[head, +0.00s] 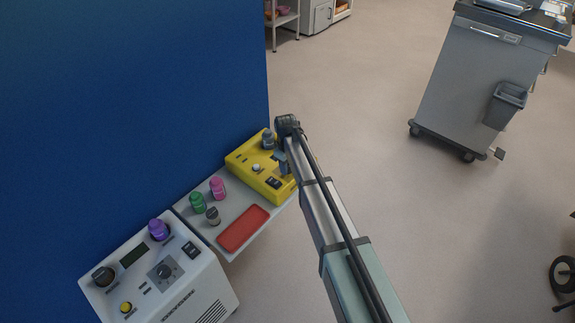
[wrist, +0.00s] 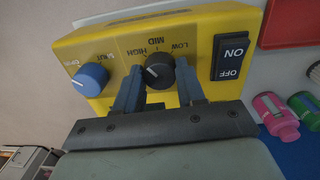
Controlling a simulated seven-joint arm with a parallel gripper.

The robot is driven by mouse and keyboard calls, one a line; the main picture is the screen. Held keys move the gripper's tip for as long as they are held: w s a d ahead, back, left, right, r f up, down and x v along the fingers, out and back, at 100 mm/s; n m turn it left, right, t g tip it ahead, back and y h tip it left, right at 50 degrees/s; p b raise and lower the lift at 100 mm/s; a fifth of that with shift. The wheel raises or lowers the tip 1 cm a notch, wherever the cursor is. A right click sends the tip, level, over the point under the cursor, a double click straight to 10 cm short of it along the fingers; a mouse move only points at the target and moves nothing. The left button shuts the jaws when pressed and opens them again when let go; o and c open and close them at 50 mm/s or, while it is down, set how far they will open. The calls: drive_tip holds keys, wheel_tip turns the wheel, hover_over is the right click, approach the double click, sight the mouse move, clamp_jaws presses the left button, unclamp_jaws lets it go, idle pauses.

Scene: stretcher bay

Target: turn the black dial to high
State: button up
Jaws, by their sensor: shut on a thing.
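The black dial (wrist: 159,71) is on the yellow box (wrist: 88,50), between a blue knob (wrist: 90,78) and a black ON/OFF switch (wrist: 231,58). LOW, MID and HIGH are printed around the dial. Its short white mark points to the left, on the HIGH side; I cannot tell whether it lines up exactly. My gripper (wrist: 159,88) is shut on the dial, one finger on each side. In the head view, my gripper (head: 283,163) is at the right side of the yellow box (head: 240,158), and I cannot make out the black dial clearly.
A grey shelf (head: 228,207) holds the box, a red tray (head: 243,228), green (head: 198,202) and pink (head: 217,187) bottles. A white machine with knobs (head: 190,285) stands at the lower left. A blue wall (head: 130,100) is behind.

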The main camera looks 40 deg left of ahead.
drive_tip(key=shift+n, duration=0.9)
drive_tip(key=o, duration=1.1)
drive_tip(key=shift+c, duration=0.2)
drive_tip(key=shift+r, duration=0.1)
wheel_tip(320, 180, up, 14)
drive_tip(key=shift+s+f, duration=0.2)
drive_tip(key=shift+s, duration=0.1)
